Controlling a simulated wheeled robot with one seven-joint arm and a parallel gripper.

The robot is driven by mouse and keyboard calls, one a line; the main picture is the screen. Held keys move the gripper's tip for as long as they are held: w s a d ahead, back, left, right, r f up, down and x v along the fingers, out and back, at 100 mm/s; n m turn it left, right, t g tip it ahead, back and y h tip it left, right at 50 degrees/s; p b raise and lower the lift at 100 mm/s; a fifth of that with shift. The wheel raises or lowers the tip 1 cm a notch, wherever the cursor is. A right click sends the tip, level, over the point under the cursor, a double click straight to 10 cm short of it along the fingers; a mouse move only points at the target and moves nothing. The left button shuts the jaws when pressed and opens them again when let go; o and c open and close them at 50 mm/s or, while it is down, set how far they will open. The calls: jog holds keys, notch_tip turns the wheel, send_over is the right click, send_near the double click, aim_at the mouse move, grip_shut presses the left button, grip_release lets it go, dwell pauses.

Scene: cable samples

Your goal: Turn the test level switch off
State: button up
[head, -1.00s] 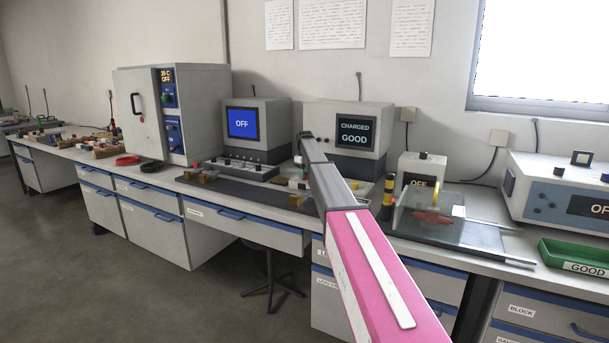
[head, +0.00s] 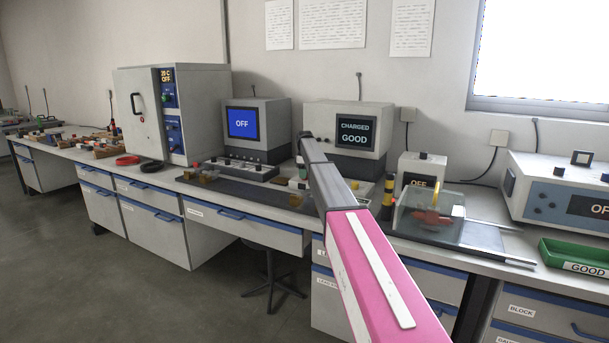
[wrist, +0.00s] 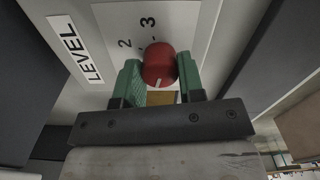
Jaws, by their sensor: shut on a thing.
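The level switch is a red round knob (wrist: 159,66) with a white pointer mark, on a pale panel marked LEVEL (wrist: 75,48). The figures 2 and 3 stand above it in the wrist view. The white mark faces the lower side of the picture, away from those figures. My gripper (wrist: 161,82) has green fingers, one on each side of the knob, and is shut on it. In the head view my arm hides the gripper and the knob. The unit behind the arm has a screen (head: 357,133) reading CHARGED and GOOD.
A monitor unit reading OFF (head: 243,123) stands left of my arm. To the right are a small box reading OFF (head: 423,166), a clear-covered fixture (head: 430,215) and a green tray (head: 575,258) marked GOOD. The floor (head: 150,290) at the left front is clear.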

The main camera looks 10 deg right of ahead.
jog(key=shift+r, duration=0.1)
jog(key=o, duration=0.9)
notch_tip(320, 180, up, 11)
jog(key=shift+f, duration=0.15)
